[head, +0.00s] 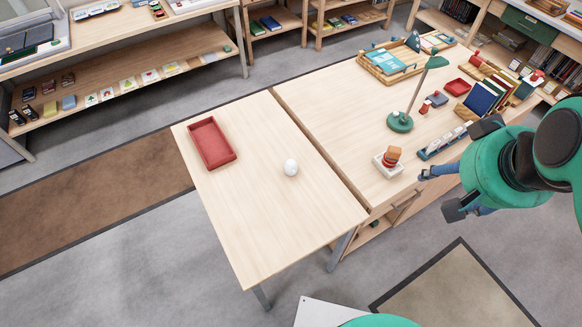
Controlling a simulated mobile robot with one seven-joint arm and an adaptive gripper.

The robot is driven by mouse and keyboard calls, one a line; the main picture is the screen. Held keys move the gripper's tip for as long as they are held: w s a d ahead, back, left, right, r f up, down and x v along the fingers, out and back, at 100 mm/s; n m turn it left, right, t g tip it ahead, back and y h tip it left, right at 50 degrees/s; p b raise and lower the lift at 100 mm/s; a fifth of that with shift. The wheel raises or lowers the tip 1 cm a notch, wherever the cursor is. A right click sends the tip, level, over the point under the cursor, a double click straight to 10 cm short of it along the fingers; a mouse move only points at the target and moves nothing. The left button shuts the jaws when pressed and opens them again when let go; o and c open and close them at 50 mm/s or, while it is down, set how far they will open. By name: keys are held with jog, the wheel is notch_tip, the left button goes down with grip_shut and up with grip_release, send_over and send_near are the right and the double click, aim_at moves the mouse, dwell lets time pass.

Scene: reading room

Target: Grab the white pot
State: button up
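A small white rounded object (291,167), which looks like the white pot, stands on the light wooden side table (245,225), near its right edge. Its opening and fine details are too small to make out. My gripper (438,193) is at the right of the head view, beside the larger desk's front edge and well to the right of the white object. Its two fingers are spread apart with nothing seen between them. Part of the gripper is hidden behind my arm.
A red tray (211,142) lies left of the white object. The larger desk holds a green lamp (400,121), a white dish with stacked orange pieces (388,164), a blue rack (440,143) and books (481,99). The side table's front half is clear.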

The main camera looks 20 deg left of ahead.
jog(key=w+a+f+n+g, duration=0.1)
jog(key=w+a, duration=0.3)
jog(key=w, duration=0.2)
jog(key=w+a+f+g, duration=0.1)
jog(key=w+a, duration=0.2)
jog(key=w, duration=0.3)
jog(key=n+g, duration=0.3)
send_over(291, 161)
notch_tip(291, 161, down, 30)
jog(key=shift+f+p, duration=0.1)
jog(key=shift+p, duration=0.2)
jog(key=shift+f+b, duration=0.6)
jog(key=shift+f, duration=3.7)
jog(key=shift+s, duration=0.1)
